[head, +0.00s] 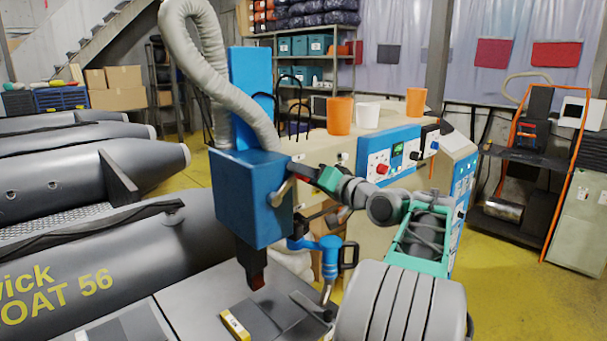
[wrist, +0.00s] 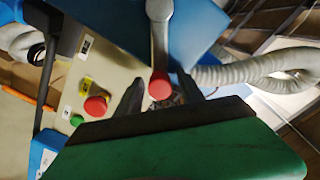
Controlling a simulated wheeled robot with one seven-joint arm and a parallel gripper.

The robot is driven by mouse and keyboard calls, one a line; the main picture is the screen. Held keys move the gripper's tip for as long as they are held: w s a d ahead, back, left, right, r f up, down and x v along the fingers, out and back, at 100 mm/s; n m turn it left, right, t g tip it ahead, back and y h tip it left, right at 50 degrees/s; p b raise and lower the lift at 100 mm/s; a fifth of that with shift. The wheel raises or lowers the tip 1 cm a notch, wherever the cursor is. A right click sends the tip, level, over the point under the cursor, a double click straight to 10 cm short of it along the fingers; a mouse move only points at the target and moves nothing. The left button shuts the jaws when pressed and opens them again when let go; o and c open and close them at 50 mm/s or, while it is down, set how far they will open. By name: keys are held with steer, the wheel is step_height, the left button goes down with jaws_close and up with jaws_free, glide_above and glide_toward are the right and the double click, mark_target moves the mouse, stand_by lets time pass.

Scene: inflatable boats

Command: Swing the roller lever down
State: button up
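The roller lever (wrist: 159,40) is a grey metal arm with a red end knob (wrist: 160,86), in the wrist view. In the head view the lever (head: 282,191) shows on the side of the blue machine head (head: 245,198), slanting up toward my gripper (head: 306,171). My gripper (wrist: 159,96) is open in the wrist view. Its dark fingers stand on either side of the red knob, with gaps between. Whether the knob lies fully between the fingers in depth, I cannot tell. In the head view the fingertips and knob are small and partly hidden.
A ribbed grey hose (head: 190,45) runs into the machine. A tan cabinet (head: 350,150) with a control panel and cups stands behind my arm. A blue clamp-like part (head: 325,248) sits below it. Grey inflatable boats (head: 80,165) fill the left side.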

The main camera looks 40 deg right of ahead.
jaws_close()
stand_by(1.2)
